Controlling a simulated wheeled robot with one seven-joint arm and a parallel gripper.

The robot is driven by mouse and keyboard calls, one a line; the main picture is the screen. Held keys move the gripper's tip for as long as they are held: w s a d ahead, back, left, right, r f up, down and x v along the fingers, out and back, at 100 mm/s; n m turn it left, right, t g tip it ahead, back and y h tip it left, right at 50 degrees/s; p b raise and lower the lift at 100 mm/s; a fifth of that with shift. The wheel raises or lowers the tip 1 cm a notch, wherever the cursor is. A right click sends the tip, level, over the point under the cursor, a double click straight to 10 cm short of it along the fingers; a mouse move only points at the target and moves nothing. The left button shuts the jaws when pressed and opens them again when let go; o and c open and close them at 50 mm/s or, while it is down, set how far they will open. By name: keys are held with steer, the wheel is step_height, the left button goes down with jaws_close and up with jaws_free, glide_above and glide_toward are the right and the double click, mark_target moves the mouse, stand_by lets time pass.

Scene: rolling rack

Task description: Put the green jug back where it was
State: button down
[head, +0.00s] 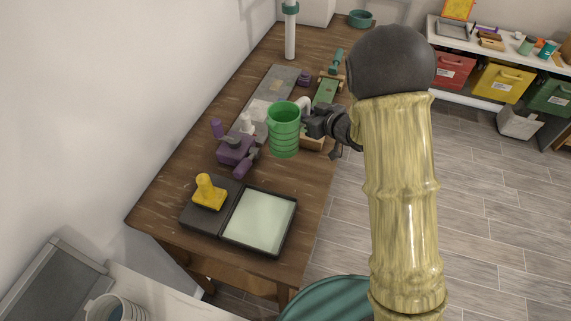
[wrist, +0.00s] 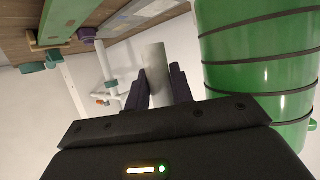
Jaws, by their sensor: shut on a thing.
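The green jug (head: 285,132) is a ribbed, open-topped cylinder, held roughly upright over the right side of the wooden workbench. My gripper (head: 309,118) reaches it from the right and is shut on it. In the wrist view, the dark fingers (wrist: 160,88) close around a pale upright bar, which looks like the jug's handle. The jug's green body (wrist: 258,65) with dark rings fills the right side there. The jug hides part of the bench, and I cannot tell its exact height above it.
The wooden workbench (head: 170,203) carries a purple tool (head: 236,149), a yellow-handled stamp (head: 208,191), an open black case with a pale pad (head: 259,220), a green board (head: 326,91) and a white post (head: 290,35). A shelf with coloured bins (head: 502,82) stands back right. Open floor lies right.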

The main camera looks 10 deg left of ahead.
steer(key=shift+f+p, duration=0.35)
steer(key=shift+f, duration=2.55)
steer(key=shift+f+p, duration=0.35)
steer(key=shift+f, duration=1.7)
steer(key=shift+f, duration=0.1)
steer(key=c, duration=1.3)
jaws_free()
steer(key=shift+o, duration=0.5)
